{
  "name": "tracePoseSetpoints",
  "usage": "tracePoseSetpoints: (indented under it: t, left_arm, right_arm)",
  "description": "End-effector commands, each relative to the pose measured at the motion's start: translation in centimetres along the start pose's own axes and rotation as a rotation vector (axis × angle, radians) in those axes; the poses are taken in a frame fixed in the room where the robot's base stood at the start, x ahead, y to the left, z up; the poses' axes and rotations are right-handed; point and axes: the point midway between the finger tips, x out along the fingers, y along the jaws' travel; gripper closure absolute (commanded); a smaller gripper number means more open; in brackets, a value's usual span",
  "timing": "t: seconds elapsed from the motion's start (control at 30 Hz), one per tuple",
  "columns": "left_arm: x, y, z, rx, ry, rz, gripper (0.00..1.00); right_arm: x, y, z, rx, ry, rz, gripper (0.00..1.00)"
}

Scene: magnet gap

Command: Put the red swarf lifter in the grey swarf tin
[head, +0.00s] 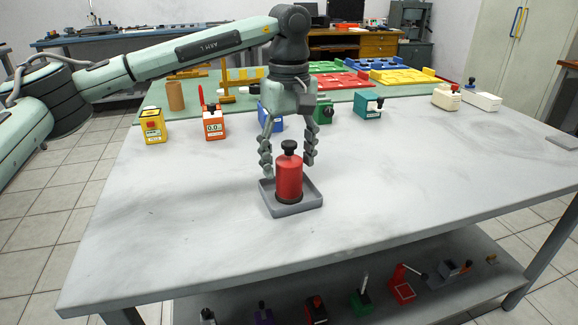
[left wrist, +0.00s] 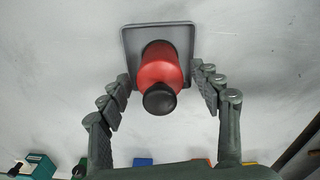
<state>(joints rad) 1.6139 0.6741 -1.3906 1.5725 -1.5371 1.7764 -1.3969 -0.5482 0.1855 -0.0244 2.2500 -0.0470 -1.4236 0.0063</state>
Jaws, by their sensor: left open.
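The red swarf lifter (head: 289,180), with a black knob on top and a dark base, stands upright in the square grey swarf tin (head: 292,209) on the table. In the left wrist view the lifter (left wrist: 162,68) is seen from above inside the tin (left wrist: 130,45), whose rim shows around it. My left gripper (head: 288,165) is above and behind the lifter, pointing down. Its fingers are spread to either side of the lifter, with gaps between them and its body. They also show apart in the left wrist view (left wrist: 165,88). My right gripper does not show.
Behind the left gripper stand a yellow box (head: 152,125), an orange-red device (head: 213,124), and blue, green and teal (head: 368,105) blocks. White items (head: 481,101) are at the far right. A lower shelf holds several small tools.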

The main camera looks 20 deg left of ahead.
Motion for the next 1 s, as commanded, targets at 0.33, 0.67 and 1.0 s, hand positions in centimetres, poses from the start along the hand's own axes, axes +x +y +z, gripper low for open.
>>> tracePoseSetpoints:
  t: [0.33,0.67,1.0]
  left_arm:
    - [-7.6,0.1,0.1,0.002,0.000,0.002,0.36]
    - [-10.2,0.0,0.1,0.003,-0.001,-0.001,0.36]
    - [-10.2,0.0,0.1,0.002,-0.001,-0.001,0.36]
  right_arm:
    - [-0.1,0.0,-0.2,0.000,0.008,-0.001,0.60]
    - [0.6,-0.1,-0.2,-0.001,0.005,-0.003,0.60]
    - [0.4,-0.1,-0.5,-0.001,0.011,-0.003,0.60]
